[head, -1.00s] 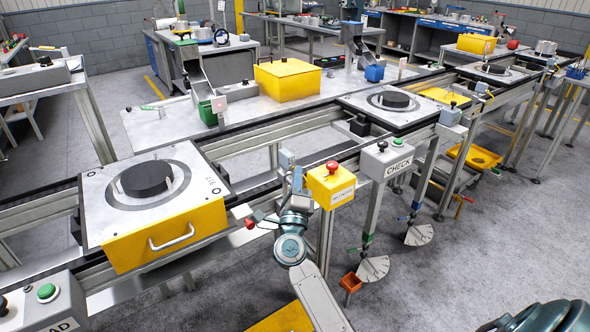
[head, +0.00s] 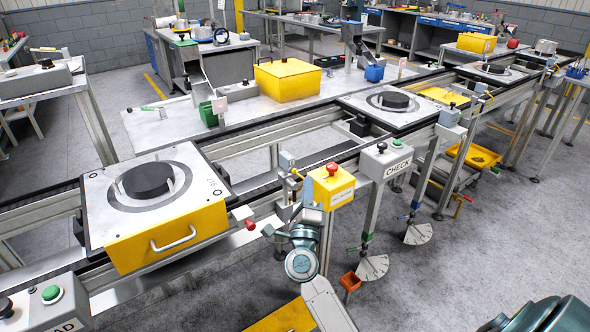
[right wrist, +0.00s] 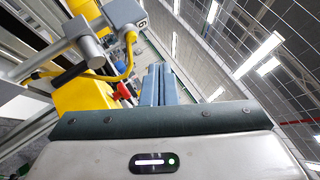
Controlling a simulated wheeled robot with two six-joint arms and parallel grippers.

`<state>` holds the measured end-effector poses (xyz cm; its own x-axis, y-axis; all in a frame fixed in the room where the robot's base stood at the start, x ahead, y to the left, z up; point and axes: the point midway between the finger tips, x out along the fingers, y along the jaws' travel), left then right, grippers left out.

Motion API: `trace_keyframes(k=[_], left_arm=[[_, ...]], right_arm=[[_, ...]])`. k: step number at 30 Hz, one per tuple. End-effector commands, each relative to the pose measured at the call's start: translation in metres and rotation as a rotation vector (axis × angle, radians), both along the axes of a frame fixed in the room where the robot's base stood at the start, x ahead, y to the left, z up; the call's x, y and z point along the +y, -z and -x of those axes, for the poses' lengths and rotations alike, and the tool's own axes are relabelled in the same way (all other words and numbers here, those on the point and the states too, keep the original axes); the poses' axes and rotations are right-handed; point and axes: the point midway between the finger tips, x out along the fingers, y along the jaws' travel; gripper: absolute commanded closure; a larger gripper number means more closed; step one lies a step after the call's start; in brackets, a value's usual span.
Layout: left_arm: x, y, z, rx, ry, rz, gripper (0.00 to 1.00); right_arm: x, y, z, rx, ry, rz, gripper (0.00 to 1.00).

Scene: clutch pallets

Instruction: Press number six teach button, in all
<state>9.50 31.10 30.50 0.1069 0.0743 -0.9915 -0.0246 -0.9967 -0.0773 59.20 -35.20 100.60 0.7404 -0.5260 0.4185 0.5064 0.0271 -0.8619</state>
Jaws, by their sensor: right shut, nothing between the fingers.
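A small grey sensor box marked 6 (right wrist: 125,12) with a yellow cable shows at the upper left of the right wrist view. It sits on a metal rod clamp. I cannot make out a teach button on it. In the head view a small grey box (head: 286,160) stands by the near conveyor rail, probably the same one. My right gripper (head: 308,190) is beside the rail, just left of the yellow stop box. Its blue-grey fingers (right wrist: 159,85) are shut and empty, apart from the sensor box. My left gripper is out of view.
A yellow box with a red stop button (head: 332,188) is close to my right gripper. The grey CHECK box (head: 387,161) stands right of it. A pallet with a black disc (head: 148,180) sits on the conveyor at left. Open floor lies at lower right.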

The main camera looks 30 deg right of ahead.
Motion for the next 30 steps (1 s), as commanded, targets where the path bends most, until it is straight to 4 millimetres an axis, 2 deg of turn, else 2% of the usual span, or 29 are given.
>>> trace_keyframes(k=[4,9,30], left_arm=[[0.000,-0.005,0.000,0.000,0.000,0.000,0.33],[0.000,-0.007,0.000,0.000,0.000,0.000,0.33],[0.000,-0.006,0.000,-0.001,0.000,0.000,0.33]], right_arm=[[-0.001,-0.001,0.015,0.000,-0.001,-0.001,1.00],[-0.002,0.000,0.023,0.001,0.000,0.000,1.00],[-0.002,0.000,0.023,-0.001,0.000,-0.001,1.00]])
